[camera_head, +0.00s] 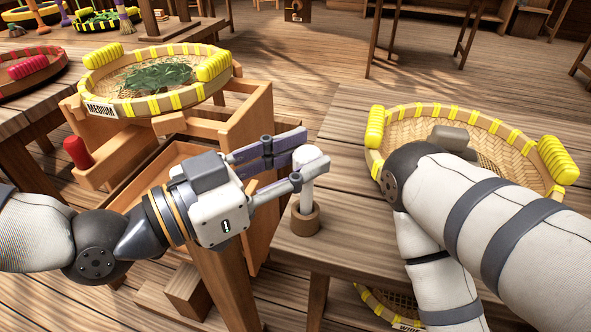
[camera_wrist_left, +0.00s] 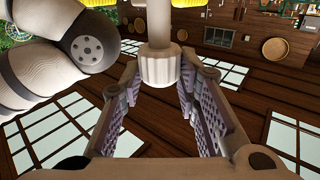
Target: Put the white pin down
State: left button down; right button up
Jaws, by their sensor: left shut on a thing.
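The white pin (camera_head: 308,185) is upright between the fingers of my left gripper (camera_head: 281,161), which is shut on it near its wider, ribbed head. The head (camera_wrist_left: 158,68) also shows in the left wrist view, at the far end of the finger pads (camera_wrist_left: 160,98). Below the pin, a brown round wooden holder (camera_head: 305,224) stands near the table's left front corner. The pin's lower end meets the holder's top in the head view; I cannot tell how deep it sits in it. My right gripper is not in view; only my right arm shows.
A woven basket with yellow grips (camera_head: 390,138) lies on the right table (camera_head: 340,135), partly behind my right arm. A basket marked MEDIUM (camera_head: 130,106), holding green leaves (camera_head: 155,76), sits on a wooden stand (camera_head: 245,115) at left. A red handle (camera_head: 76,152) sticks up there.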

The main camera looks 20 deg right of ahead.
aim_at(307, 186)
pick_arm(q)
jog(key=shift+f, duration=0.95)
jog(key=shift+f, duration=0.2)
jog(key=c, duration=1.2)
grip_release()
